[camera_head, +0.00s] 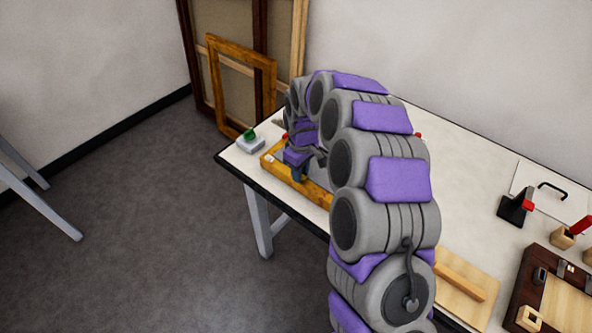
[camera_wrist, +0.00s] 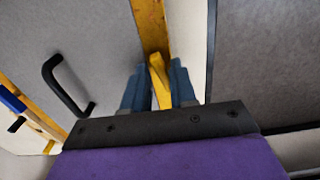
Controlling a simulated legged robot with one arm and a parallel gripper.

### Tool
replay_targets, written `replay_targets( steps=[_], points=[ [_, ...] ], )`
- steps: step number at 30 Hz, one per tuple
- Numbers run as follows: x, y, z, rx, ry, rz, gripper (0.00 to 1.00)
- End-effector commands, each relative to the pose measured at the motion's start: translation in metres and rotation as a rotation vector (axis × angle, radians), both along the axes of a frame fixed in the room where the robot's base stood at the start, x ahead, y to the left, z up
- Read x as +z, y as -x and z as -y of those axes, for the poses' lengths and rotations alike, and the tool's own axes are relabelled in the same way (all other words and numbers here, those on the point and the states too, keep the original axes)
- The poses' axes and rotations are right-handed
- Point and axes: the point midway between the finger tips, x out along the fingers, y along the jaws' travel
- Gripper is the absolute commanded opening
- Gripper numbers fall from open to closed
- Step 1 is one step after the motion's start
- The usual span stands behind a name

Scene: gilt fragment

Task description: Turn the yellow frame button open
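The gilt frame (camera_head: 317,193) lies on the table, partly hidden by my arm in the head view. In the wrist view, one of its rails (camera_wrist: 150,22) runs down toward my gripper (camera_wrist: 158,85). The yellow frame button (camera_wrist: 160,78) is a narrow piece between the two blue fingers, about in line with the rail. In the head view my gripper (camera_head: 298,173) is low over the near rail, and the button is hidden there. A blue button (camera_wrist: 12,99) sits by another rail at the left of the wrist view.
A black handle (camera_wrist: 66,87) stands up from the grey panel inside the frame. A white block with a green top (camera_head: 250,142) is at the table's left corner. A black stand (camera_head: 515,207) and a dark frame (camera_head: 540,275) are on the right. Frames lean against the wall.

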Motion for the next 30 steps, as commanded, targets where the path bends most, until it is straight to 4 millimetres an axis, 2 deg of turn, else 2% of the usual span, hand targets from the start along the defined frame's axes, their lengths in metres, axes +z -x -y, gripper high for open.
replay_targets(
  steps=[1,8,13,30],
  points=[
    [0.0,0.0,-0.001,0.0,0.001,0.0,0.2],
    [-0.002,-0.004,-0.014,0.0,0.016,0.006,0.0],
    [-0.002,-0.005,-0.02,0.0,0.017,0.009,0.0],
    [-0.002,0.001,-0.011,-0.027,0.015,-0.003,0.0]
  ],
)
